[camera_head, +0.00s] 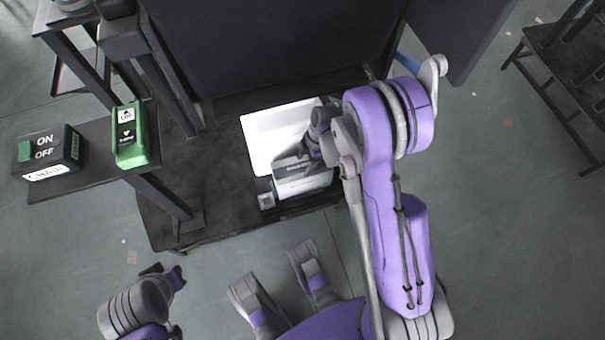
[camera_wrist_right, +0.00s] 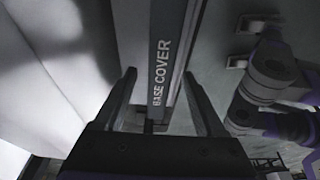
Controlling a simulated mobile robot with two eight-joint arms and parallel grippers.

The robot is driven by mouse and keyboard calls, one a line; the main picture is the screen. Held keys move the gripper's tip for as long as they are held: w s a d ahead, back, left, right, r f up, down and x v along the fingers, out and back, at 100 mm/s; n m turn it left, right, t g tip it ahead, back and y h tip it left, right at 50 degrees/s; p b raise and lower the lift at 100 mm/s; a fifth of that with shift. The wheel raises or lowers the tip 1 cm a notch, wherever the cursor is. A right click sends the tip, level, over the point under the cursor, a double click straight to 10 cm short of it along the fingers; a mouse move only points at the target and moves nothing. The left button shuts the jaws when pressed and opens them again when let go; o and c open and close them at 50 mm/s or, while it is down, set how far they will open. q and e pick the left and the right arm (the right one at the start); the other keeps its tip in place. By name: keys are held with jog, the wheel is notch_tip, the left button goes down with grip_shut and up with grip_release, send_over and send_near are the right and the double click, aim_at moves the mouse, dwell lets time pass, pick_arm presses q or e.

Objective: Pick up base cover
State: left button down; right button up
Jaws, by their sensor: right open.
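The base cover is a pale piece with a dark strip lettered BASE COVER (camera_wrist_right: 172,45) in the right wrist view. In the head view it appears to be the pale boxy piece (camera_head: 305,186) on the dark platform, partly hidden by my right arm. My right gripper (camera_wrist_right: 159,74) is open, its two fingers on either side of the lettered strip. I cannot tell whether they touch it. The right gripper also shows in the head view (camera_head: 312,152), pointing down at the piece. My left gripper (camera_head: 165,276) is at the lower left, away from the cover, its jaws unclear.
A white panel (camera_head: 268,138) lies beside the cover on the dark platform (camera_head: 215,205). A big dark panel (camera_head: 270,45) rises behind. At left are an ON/OFF switch box (camera_head: 47,152) and a green button unit (camera_head: 130,135) on a dark shelf. Open floor lies in front.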

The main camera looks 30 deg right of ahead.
jog(key=shift+a+f, duration=0.1)
jog(key=shift+f, duration=0.2)
grip_shut()
jog(key=shift+r, duration=0.1)
